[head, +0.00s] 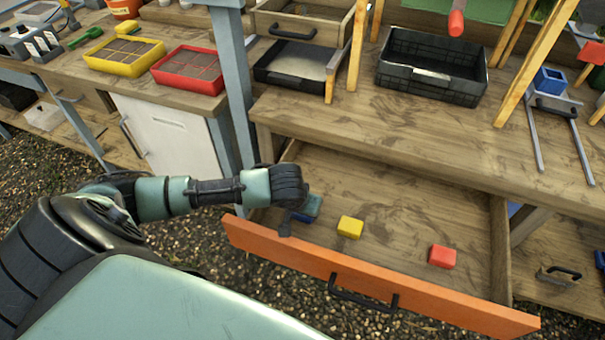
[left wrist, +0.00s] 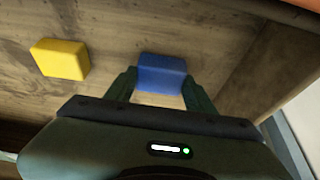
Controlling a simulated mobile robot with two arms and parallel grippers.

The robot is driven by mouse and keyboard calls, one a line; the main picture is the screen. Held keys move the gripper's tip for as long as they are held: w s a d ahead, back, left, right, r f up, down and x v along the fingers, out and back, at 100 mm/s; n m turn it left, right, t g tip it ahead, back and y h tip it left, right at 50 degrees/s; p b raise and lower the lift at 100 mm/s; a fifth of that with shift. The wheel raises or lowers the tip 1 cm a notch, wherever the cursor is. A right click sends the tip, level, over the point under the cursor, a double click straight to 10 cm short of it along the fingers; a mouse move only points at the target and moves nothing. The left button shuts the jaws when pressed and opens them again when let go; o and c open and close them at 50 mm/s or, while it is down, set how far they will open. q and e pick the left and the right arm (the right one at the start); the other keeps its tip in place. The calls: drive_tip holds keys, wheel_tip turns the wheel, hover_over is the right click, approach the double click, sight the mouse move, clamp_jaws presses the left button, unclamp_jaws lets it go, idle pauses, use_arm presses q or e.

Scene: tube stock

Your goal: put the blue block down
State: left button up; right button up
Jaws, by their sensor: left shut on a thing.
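The blue block (head: 302,217) is at the left end of the open drawer (head: 370,187), inside its orange front, mostly hidden by my left gripper (head: 300,213). The left wrist view shows the blue block (left wrist: 162,73) between the fingertips of my left gripper (left wrist: 160,88), which is shut on it. The block is low over the wooden drawer floor; I cannot tell whether it touches. My right gripper is in neither view.
A yellow block (head: 350,227) lies right of the blue one, and a red block (head: 442,256) lies farther right. Bare drawer floor is between them. The orange drawer front (head: 440,307) is close to my gripper. A black crate (head: 432,84) stands on the bench above.

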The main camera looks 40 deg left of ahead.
use_arm(q)
drive_tip(key=o, duration=1.3)
drive_tip(key=shift+f, duration=0.1)
drive_tip(key=shift+o, duration=0.2)
drive_tip(key=shift+r, duration=0.2)
drive_tip(key=p+v, duration=0.1)
drive_tip(key=v, duration=1.1)
drive_tip(key=shift+s, duration=0.1)
